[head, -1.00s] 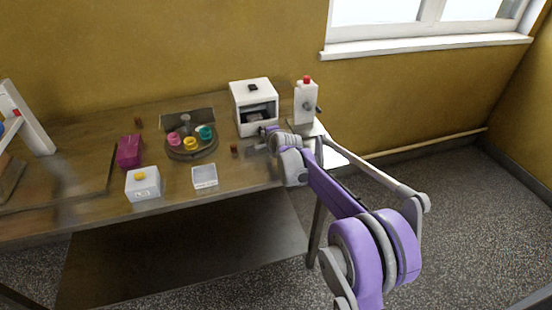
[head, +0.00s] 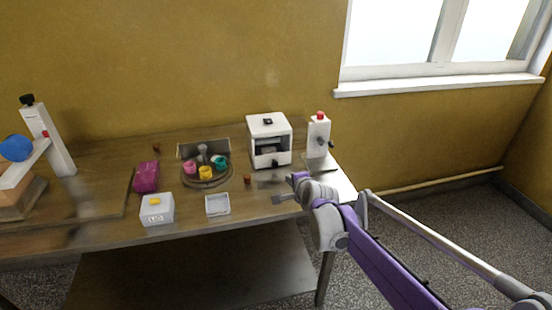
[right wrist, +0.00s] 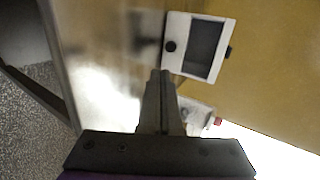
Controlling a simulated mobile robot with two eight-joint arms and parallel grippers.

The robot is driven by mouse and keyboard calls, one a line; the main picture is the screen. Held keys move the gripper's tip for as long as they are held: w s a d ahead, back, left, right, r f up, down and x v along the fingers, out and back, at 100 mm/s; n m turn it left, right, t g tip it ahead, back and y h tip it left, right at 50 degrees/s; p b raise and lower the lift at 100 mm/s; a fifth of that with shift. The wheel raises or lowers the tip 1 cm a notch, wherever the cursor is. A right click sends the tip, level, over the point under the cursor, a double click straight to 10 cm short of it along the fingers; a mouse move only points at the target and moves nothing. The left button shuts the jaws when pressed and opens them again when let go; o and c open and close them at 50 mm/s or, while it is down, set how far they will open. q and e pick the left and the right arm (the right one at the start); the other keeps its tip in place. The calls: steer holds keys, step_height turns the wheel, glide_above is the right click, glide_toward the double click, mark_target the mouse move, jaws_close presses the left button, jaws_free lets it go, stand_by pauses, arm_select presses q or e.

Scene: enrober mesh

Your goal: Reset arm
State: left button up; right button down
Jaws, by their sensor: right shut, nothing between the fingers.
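My right arm comes in from the lower right in the head view, purple and grey. Its gripper (head: 278,199) is over the front right part of the wooden table (head: 100,222), in front of the white box-shaped machine. In the right wrist view the two fingers (right wrist: 160,76) lie together, shut and empty. The white machine (head: 284,130) has a dark front opening; it also shows in the right wrist view (right wrist: 177,46), beyond the fingertips. My left gripper is not in either view.
A white dispenser with a red cap (head: 318,138) stands right of the machine. A round turntable (head: 207,182) holds coloured cups. A magenta block (head: 146,176), a white box (head: 157,210) and a clear tray (head: 217,205) lie on the table. A stand (head: 49,142) is at far left.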

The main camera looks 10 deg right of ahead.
steer(key=s+f+n+g+p, duration=0.2)
steer(key=s+n, duration=0.6)
steer(key=s, duration=1.1)
steer(key=s+f+n+g+h+p, duration=0.1)
steer(key=s+n+g+p, duration=0.3)
steer(key=s+n, duration=0.5)
steer(key=s+f+g, duration=0.1)
steer(key=s, duration=1)
steer(key=shift+s+a+f, duration=0.15)
steer(key=shift+a+f, duration=0.05)
steer(key=shift+f, duration=0.1)
